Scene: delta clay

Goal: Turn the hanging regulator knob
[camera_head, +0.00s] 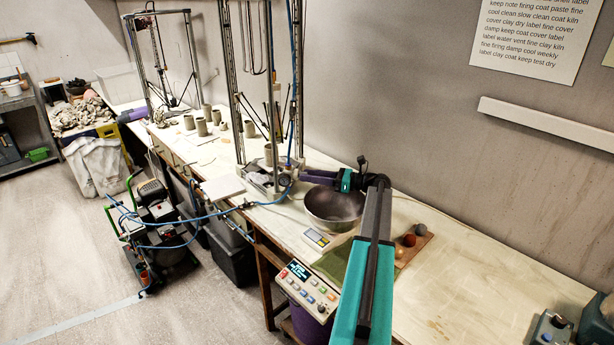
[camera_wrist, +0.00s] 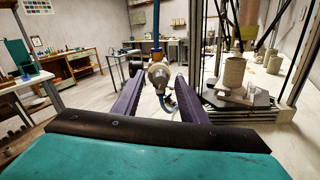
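The hanging regulator (camera_wrist: 158,75) shows in the wrist view as a pale rounded metal body below a blue vertical hose and a brass-coloured fitting. A dark round part sits on its left, and a blue hose curls below it. My gripper (camera_wrist: 157,80) is open, with one purple finger on each side of the regulator in the picture. I cannot tell whether the regulator lies between the fingertips or just beyond them; no contact is visible.
Below my gripper, a metal bowl (camera_head: 334,208) stands on the long bench (camera_head: 455,290). A tall metal frame (camera_head: 230,85) with clay pots stands close by on the left. A wheeled compressor (camera_head: 157,215) with blue hoses stands on the floor. A control box (camera_head: 307,290) is at the bench front.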

